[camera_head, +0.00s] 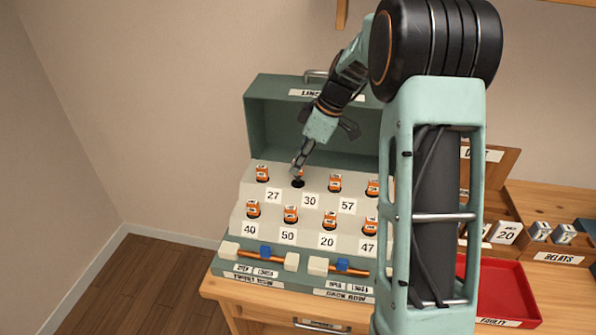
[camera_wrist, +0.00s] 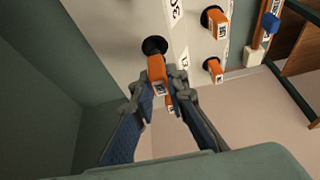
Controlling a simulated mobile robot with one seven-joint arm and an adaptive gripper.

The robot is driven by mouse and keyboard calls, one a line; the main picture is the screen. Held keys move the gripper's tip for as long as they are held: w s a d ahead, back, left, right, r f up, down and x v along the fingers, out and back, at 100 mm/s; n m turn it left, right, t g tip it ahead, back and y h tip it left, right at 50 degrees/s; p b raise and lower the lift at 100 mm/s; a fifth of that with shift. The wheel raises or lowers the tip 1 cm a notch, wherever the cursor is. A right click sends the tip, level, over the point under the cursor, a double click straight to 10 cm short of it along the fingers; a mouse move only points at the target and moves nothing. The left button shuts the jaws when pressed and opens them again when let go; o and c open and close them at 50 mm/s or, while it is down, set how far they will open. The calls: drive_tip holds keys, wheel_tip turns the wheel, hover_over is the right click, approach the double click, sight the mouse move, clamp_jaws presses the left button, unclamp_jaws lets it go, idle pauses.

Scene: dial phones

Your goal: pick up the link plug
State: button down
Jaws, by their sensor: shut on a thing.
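The link plug (camera_wrist: 157,70) is orange with a white label. It is between the fingertips of my gripper (camera_wrist: 160,88), which is shut on it. In the head view, my gripper (camera_head: 299,166) reaches down to the upper row of the sloped grey panel, second position from the left, by the plate marked 30. A dark round socket (camera_head: 298,183) shows just below the fingertips, and the plug there is mostly hidden by them. In the wrist view, the plug stands over that socket (camera_wrist: 154,45). I cannot tell whether its lower end is still inside.
Other orange plugs (camera_head: 335,183) stand in two rows close on both sides. The green case lid (camera_head: 270,115) rises behind. A red tray (camera_head: 505,290) is at right. My arm hides the panel's right end.

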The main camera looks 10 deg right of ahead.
drive_tip(key=s+d+r+b, duration=0.1)
drive_tip(key=s+d+r, duration=0.1)
drive_tip(key=s+r, duration=0.7)
drive_tip(key=s, duration=0.5)
drive_tip(key=shift+r+b, duration=0.3)
drive_tip(key=shift+b, duration=0.1)
drive_tip(key=shift+w+d, duration=0.1)
